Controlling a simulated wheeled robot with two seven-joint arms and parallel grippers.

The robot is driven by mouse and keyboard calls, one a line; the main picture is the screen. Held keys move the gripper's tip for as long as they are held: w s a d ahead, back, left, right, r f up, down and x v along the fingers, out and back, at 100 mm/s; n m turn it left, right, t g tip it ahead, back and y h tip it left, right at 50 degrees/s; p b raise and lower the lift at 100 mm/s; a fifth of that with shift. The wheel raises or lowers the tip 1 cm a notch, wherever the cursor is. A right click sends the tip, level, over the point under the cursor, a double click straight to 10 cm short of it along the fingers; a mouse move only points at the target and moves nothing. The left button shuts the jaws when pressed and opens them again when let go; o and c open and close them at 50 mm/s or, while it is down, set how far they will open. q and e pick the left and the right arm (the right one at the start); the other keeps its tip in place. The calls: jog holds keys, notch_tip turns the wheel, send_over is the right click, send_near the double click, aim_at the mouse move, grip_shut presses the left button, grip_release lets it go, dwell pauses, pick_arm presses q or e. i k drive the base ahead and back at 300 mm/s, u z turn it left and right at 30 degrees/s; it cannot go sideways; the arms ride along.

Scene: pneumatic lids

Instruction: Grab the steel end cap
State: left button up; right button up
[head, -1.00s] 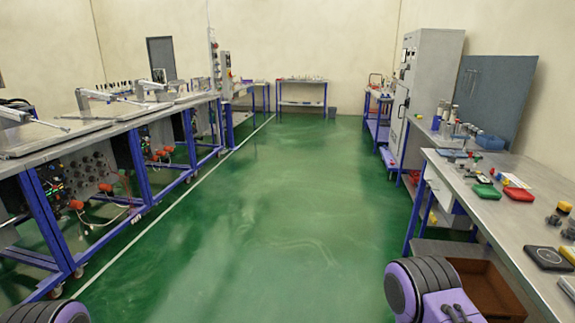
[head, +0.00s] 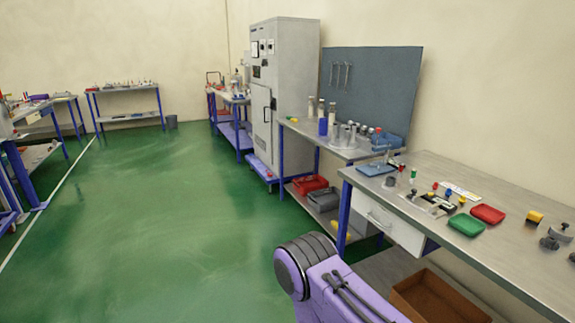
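I cannot tell for certain which thing is the steel end cap. Several small metal pieces stand on the near right bench (head: 510,255). A small dark grey cylinder (head: 390,182) stands near its far left edge. Grey knob-like metal parts (head: 549,242) stand at its right end. Grey metal cylinders (head: 351,132) stand on the bench behind. Part of my purple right arm shows at the bottom, left of the near bench, but no gripper fingertips can be made out. My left arm is out of the picture.
A green tray (head: 465,225) and a red tray (head: 488,214) lie on the near bench. A brown open box (head: 438,300) sits on its lower shelf. A tall grey cabinet (head: 283,95) stands behind. The green floor (head: 160,220) is clear at left.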

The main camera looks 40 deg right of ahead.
aim_at(391, 181)
jog(key=z, duration=0.45)
jog(key=i, duration=1.2)
jog(key=z, duration=1.9)
jog(key=i, duration=1.05)
jog(key=z, duration=0.85)
